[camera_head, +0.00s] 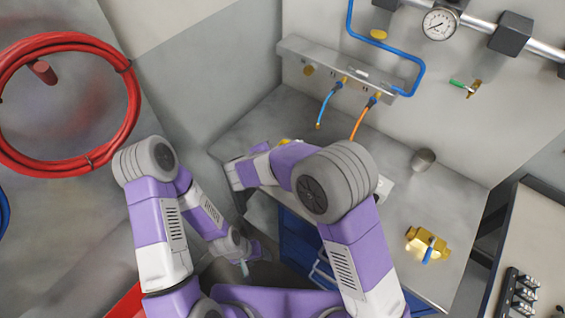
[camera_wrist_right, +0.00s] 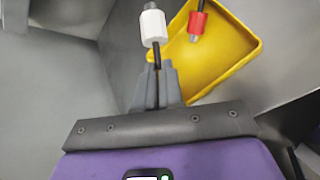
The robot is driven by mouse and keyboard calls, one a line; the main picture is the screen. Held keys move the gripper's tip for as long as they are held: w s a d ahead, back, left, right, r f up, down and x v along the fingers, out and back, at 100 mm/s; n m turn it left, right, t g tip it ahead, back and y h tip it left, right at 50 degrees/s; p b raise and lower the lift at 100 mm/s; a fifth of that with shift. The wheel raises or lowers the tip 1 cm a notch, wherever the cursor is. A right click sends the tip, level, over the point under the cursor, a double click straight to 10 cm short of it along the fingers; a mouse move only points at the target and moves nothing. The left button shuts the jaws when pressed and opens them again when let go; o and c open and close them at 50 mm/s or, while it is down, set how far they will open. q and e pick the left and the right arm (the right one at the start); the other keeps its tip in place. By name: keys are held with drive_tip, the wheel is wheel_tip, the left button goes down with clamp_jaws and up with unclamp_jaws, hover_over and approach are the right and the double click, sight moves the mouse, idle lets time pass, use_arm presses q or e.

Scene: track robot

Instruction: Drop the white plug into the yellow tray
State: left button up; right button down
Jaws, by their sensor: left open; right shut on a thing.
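The white plug (camera_wrist_right: 153,27) is a white cylinder with a metal end and a black stem or cable. In the right wrist view it is at the fingertips of my right gripper (camera_wrist_right: 158,75), which is shut on its black part. The yellow tray (camera_wrist_right: 240,65) lies behind and to the right of the plug in that view; the plug appears beside its left edge. In the head view only a small yellow piece shows past my right forearm, and my right gripper is hidden there. My left gripper (camera_head: 244,268) is open and low, away from the bench.
A red plug (camera_wrist_right: 196,24) on a black cable appears over the tray. The grey bench (camera_head: 400,205) holds a metal cup (camera_head: 423,160) and a brass valve (camera_head: 427,243). Blue and orange hoses (camera_head: 362,122) hang from the wall rail. A red hose coil (camera_head: 130,95) hangs left.

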wheel_tip(320, 180, down, 6)
drive_tip(key=shift+w, duration=0.1)
idle(0.4)
drive_tip(key=shift+s+d+f+b, duration=0.1)
drive_tip(key=shift+s+f+b, duration=0.1)
drive_tip(key=shift+f+b, duration=0.65)
drive_tip(key=c, duration=1.5)
unclamp_jaws()
drive_tip(key=shift+s, duration=0.1)
drive_tip(key=shift+c, duration=0.2)
drive_tip(key=shift+r+p, duration=0.55)
drive_tip(key=shift+p, duration=0.05)
drive_tip(key=v, duration=1.2)
drive_tip(key=shift+r, duration=0.25)
